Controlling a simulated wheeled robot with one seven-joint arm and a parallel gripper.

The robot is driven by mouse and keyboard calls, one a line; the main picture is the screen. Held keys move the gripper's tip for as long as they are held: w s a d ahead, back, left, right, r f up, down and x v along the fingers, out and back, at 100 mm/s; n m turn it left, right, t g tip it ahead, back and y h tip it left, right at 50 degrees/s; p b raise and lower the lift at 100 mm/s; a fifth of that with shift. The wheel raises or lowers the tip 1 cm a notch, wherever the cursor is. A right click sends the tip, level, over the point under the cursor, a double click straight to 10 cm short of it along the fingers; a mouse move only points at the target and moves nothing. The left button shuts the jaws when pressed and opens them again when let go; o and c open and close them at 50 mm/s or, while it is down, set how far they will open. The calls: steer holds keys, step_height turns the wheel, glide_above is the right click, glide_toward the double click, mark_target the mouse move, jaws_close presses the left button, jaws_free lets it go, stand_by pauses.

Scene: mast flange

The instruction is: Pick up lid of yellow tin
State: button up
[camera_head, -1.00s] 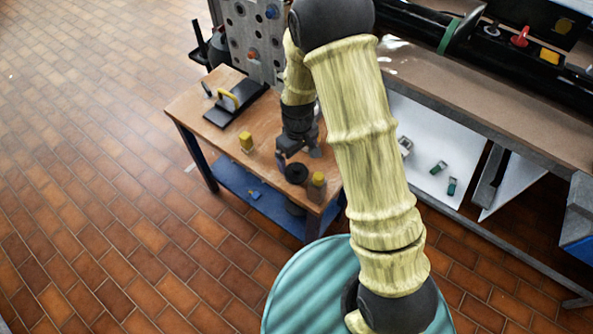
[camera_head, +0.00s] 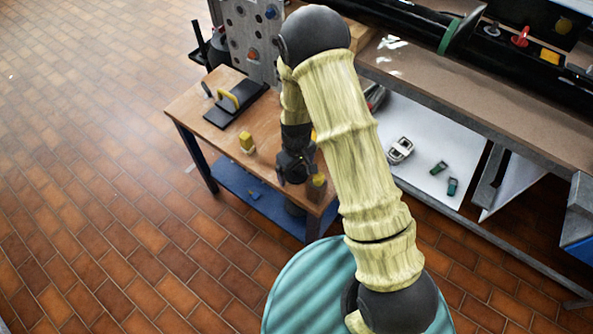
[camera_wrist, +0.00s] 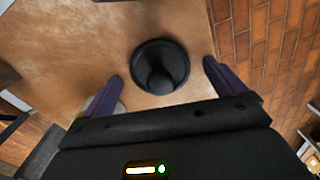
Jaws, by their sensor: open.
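A black round lid-like piece with a raised knob (camera_wrist: 160,62) lies on the wooden bench top in the wrist view. It is between my two spread fingers, with bare wood showing on both sides of it. My gripper (camera_wrist: 161,85) is open and holds nothing. In the head view my gripper (camera_head: 293,178) is low over the bench's near right corner and hides the black piece. A small yellow-topped block or tin (camera_head: 247,142) stands to its left. Another yellowish-brown one (camera_head: 317,186) stands close on its right. I cannot tell which tin the black piece belongs to.
The wooden bench (camera_head: 190,105) has a black plate with a yellow handle (camera_head: 229,101) at its far left. A perforated grey panel (camera_head: 250,40) stands behind. A longer workbench (camera_head: 480,100) runs to the right. The bench's front edge is close to my gripper.

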stand_by(0.5)
steer(key=c, duration=1)
step_height(320, 180, up, 10)
steer(key=shift+f, duration=0.1)
stand_by(0.4)
steer(key=w+d+m, duration=0.1)
steer(key=d+m, duration=0.1)
steer(key=d, duration=0.2)
steer(key=w+d+m, duration=0.1)
steer(key=d+m, duration=0.2)
steer(key=d, duration=0.2)
steer(key=w+d+f+m, duration=0.1)
steer(key=w+d+m, duration=0.1)
steer(key=d+m, duration=0.1)
steer(key=shift+w+d+f, duration=0.1)
steer(key=shift+d, duration=0.75)
